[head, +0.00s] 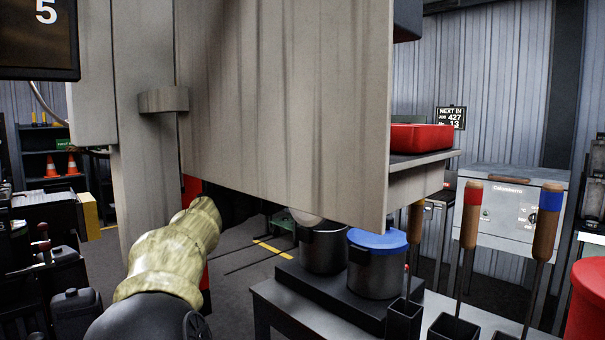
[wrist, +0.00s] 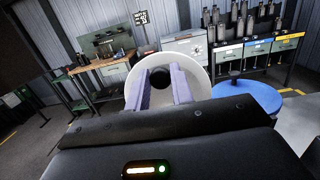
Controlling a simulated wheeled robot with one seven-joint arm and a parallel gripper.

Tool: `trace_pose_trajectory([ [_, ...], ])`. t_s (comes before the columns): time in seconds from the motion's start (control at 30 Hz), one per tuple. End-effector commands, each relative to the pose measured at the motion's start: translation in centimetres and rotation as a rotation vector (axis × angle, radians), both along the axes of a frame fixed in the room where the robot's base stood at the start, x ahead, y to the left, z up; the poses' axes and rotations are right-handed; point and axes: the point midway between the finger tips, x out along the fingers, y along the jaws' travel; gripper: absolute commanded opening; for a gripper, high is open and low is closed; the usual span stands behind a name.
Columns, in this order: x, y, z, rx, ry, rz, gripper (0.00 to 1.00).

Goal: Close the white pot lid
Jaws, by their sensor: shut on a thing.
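The white pot lid (wrist: 136,87) faces the wrist camera as a pale disc with a dark knob, and it looks tilted up rather than flat. My gripper (wrist: 167,78) has its two lavender fingers on either side of the knob and is shut on it. In the head view, a pale sliver of the white lid (head: 303,216) shows at the back of the steel pot (head: 325,250). The pot's mouth and most of my gripper are hidden behind a grey panel. I cannot tell how far the lid stands from the rim.
A steel pot (head: 375,277) with a blue lid (head: 377,240) stands close on the right, on the same black base. The large grey panel (head: 285,110) hangs in front. Wood-handled tools (head: 470,220) stand upright in dark holders at the right.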

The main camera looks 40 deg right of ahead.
Motion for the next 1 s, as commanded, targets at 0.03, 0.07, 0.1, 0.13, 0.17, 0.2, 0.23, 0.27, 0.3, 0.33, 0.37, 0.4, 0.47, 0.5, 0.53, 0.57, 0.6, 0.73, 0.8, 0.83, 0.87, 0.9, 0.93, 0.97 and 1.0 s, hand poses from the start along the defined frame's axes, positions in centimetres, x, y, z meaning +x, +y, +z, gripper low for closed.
trace_pose_trajectory([
  [0.03, 0.0, 0.0, 0.1, 0.001, 0.0, 0.001, 0.0],
  [0.07, 0.0, 0.0, 0.1, 0.001, 0.0, 0.002, 0.0],
  [0.1, 0.0, 0.1, 0.0, 0.001, 0.0, 0.002, 0.0],
  [0.13, 0.1, 0.1, 0.0, 0.001, 0.0, 0.002, 0.0],
  [0.17, 0.1, 0.1, 0.0, 0.0, 0.0, 0.002, 0.0],
  [0.2, 0.1, 0.1, 0.0, 0.0, 0.0, 0.002, 0.0],
  [0.23, 0.1, 0.1, 0.0, 0.0, 0.0, 0.002, 0.0],
  [0.27, 0.1, 0.1, 0.0, 0.0, 0.0, 0.002, 0.0],
  [0.3, 0.1, 0.1, 0.0, 0.0, 0.0, 0.002, 0.27],
  [0.33, 0.1, 0.1, 0.0, 0.0, 0.0, 0.002, 0.33],
  [0.37, 0.1, 0.1, 0.0, 0.0, 0.0, 0.002, 0.39],
  [0.4, 0.1, 0.1, 0.0, 0.001, 0.0, 0.002, 0.44],
  [0.47, 0.0, 0.1, 0.0, 0.001, 0.0, 0.002, 0.44],
  [0.5, 0.0, 0.0, 0.0, 0.001, 0.0, 0.001, 0.44],
  [0.53, 0.0, 0.0, 0.0, 0.001, 0.0, 0.001, 0.44],
  [0.57, 0.0, 0.0, 0.0, 0.001, 0.0, 0.001, 0.44],
  [0.6, 0.0, 0.0, 0.0, 0.001, 0.0, 0.001, 0.44],
  [0.73, 0.0, 0.2, 0.0, 0.001, 0.0, 0.001, 0.44],
  [0.8, 0.0, 0.5, -0.1, 0.001, 0.0, 0.002, 0.44],
  [0.83, 0.0, 0.7, -0.1, 0.002, 0.0, 0.002, 0.44],
  [0.87, 0.0, 0.9, -0.1, 0.002, 0.0, 0.003, 0.44],
  [0.9, 0.0, 1.3, -0.2, 0.002, 0.0, 0.003, 0.44],
  [0.93, 0.0, 1.6, -0.2, 0.002, -0.001, 0.003, 0.44],
  [0.97, 0.0, 2.0, -0.2, 0.002, 0.0, 0.004, 0.44],
  [1.0, 0.0, 2.5, -0.3, 0.003, 0.0, 0.005, 0.44],
])
